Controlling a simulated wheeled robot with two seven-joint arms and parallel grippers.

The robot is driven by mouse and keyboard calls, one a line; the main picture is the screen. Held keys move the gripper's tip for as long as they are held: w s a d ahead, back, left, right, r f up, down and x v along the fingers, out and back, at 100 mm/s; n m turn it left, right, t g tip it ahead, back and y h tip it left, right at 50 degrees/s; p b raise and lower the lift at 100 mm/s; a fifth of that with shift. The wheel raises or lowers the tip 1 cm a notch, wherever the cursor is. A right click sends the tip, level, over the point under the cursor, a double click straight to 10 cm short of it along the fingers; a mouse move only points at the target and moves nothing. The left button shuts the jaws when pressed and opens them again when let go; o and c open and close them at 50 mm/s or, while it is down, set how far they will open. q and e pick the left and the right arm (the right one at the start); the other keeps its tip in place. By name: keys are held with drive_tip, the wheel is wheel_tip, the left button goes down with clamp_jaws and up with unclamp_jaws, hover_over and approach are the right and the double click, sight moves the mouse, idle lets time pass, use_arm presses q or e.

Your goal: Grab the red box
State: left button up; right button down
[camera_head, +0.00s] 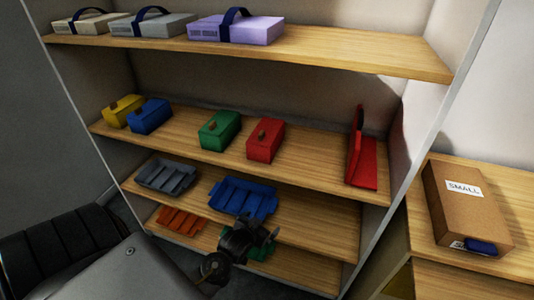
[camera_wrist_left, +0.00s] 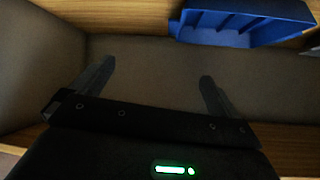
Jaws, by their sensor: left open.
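The red box does not show in the left wrist view. My right gripper is not in view.
Yellow (camera_head: 123,111) and blue (camera_head: 150,116) boxes stand left on the same shelf, and a red upright holder (camera_head: 362,160) stands right. Below are a grey tray (camera_head: 167,177) and a blue tray (camera_head: 243,197), which also shows in the wrist view (camera_wrist_left: 245,22). A cardboard box (camera_head: 465,205) is at right.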

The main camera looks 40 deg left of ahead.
use_arm(q)
drive_tip(key=a+r+t, duration=0.1)
drive_tip(key=r, duration=0.5)
drive_tip(key=w+a+r+n+t+y, duration=0.1)
drive_tip(key=r, duration=0.5)
drive_tip(key=r+t, duration=0.1)
drive_tip(key=r, duration=0.5)
drive_tip(key=shift+w+a+r+t+y+b, duration=0.1)
drive_tip(key=shift+w+a+t+y+b, duration=0.05)
drive_tip(key=shift+a+t+y+b, duration=0.2)
drive_tip(key=n+t+y, duration=0.2)
approach(257, 147)
drive_tip(key=x, duration=0.4)
drive_tip(key=shift+h, duration=0.25)
drive_tip(key=shift+p+x, duration=0.35)
drive_tip(key=shift+x, duration=2.3)
drive_tip(key=shift+p+x, duration=0.7)
drive_tip(key=shift+x, duration=1.9)
drive_tip(key=shift+r, duration=0.15)
drive_tip(key=shift+c, duration=0.3)
drive_tip(key=c, duration=1)
